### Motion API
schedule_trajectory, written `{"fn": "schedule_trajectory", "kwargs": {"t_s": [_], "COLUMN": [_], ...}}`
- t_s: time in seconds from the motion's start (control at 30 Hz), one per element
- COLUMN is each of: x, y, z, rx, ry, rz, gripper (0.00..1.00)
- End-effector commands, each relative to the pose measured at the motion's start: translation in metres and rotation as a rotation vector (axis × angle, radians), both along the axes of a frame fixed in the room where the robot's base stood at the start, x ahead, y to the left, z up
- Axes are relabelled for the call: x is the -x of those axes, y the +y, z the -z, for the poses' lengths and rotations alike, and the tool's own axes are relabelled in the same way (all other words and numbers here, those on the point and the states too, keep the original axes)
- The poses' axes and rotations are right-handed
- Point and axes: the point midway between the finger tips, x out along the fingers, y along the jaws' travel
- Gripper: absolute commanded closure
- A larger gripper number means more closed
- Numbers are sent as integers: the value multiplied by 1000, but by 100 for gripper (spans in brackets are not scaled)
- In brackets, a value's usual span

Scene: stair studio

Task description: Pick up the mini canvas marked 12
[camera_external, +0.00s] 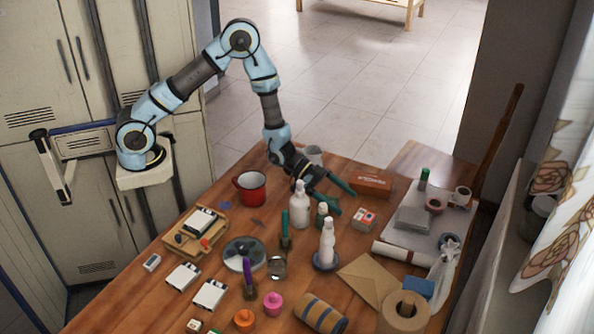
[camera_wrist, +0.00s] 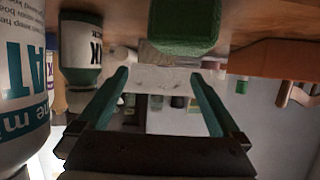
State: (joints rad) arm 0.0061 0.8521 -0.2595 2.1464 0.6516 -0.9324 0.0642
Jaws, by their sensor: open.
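My gripper (camera_external: 345,198) is open above the right-back part of the table, pointing right, with its two green fingers spread. In the wrist view my gripper (camera_wrist: 159,74) has a pale panel (camera_wrist: 165,80) beyond and between its fingertips; I cannot tell whether it is touched or what it is. No number 12 is readable on anything.
White bottles (camera_external: 301,210) (camera_external: 327,245) stand close to my gripper. A brown box (camera_external: 371,183) lies behind it, and a small white-and-red box (camera_external: 364,217) just ahead. A red mug (camera_external: 250,189) stands left.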

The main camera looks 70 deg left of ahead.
Motion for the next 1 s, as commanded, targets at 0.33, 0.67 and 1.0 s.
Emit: {"fn": "schedule_trajectory", "kwargs": {"t_s": [0.33,0.67,1.0], "x": [-21,-27,-27], "y": [-34,-41,-40], "z": [15,21,20], "rx": [2,0,1], "ry": [0,0,0], "rz": [1,0,0], "gripper": [0,0,35]}}
